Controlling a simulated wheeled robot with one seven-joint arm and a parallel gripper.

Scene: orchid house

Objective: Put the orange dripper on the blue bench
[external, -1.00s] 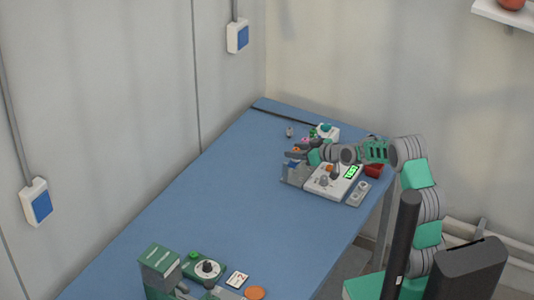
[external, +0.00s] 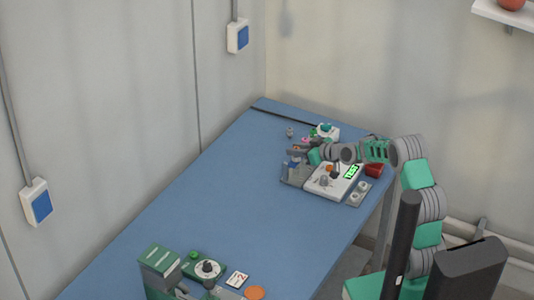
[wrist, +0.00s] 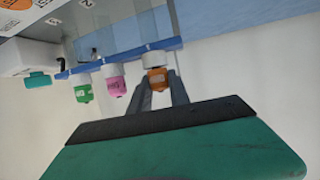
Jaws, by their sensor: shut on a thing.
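The orange dripper (wrist: 157,79) is between my gripper's two fingers (wrist: 158,90) in the wrist view, with a white collar directly beyond it. My gripper is shut on it. It lines up with a pink dripper (wrist: 116,82) and a green dripper (wrist: 83,92), which sit by similar white collars along a blue strip. I cannot tell whether the orange dripper is still joined to its collar. In the external view my gripper (external: 300,151) is over the far part of the blue bench (external: 200,210), and the dripper is too small to make out clearly.
A white box with a green display (external: 351,172) stands just in front of my gripper, with a grey two-button piece (external: 359,194) and a red container (external: 374,170) to its right. Green devices (external: 160,263) stand at the near end. The bench's middle is clear.

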